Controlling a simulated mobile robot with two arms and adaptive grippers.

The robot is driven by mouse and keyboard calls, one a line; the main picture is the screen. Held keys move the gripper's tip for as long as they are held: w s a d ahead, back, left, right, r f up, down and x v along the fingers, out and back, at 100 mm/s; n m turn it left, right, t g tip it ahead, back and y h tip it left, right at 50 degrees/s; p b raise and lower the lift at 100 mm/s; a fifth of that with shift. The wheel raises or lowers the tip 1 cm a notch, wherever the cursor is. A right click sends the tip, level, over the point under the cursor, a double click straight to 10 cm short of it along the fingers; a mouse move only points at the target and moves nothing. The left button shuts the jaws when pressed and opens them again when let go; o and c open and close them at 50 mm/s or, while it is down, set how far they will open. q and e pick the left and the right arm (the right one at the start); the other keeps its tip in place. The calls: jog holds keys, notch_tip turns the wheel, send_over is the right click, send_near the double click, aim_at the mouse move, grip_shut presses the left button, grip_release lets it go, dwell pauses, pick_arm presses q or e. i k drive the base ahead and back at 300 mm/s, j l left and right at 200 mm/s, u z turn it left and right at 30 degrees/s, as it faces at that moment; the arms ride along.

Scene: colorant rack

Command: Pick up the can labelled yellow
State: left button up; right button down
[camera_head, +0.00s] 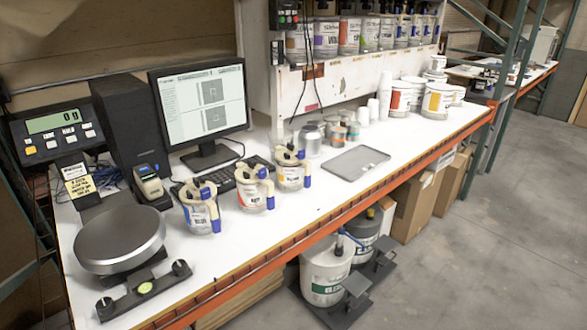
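Three white cans with cream pour-handle lids and blue tabs stand in a row on the white bench. The nearest can (201,217) has a blue patch on its label. The middle can (256,197) has a red-orange patch. The farthest can (290,178) has a yellow-orange patch, so it appears to be the yellow one. The label print is too small to read with certainty. All three stand upright and apart from any gripper. Neither of my grippers is in view.
A scale with a round plate (119,240) stands at the left. A monitor (200,103) and keyboard (236,180) are behind the cans. A grey tray (356,162) and small tins (310,140) are to the right. The bench's orange front edge (330,217) is clear.

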aim_at(292, 175)
jog(key=i+l+u, duration=0.1)
jog(key=u, duration=0.3)
jog(key=l+u, duration=0.4)
jog(key=i+l+u, duration=0.1)
jog(key=u, duration=0.3)
jog(key=l, duration=0.05)
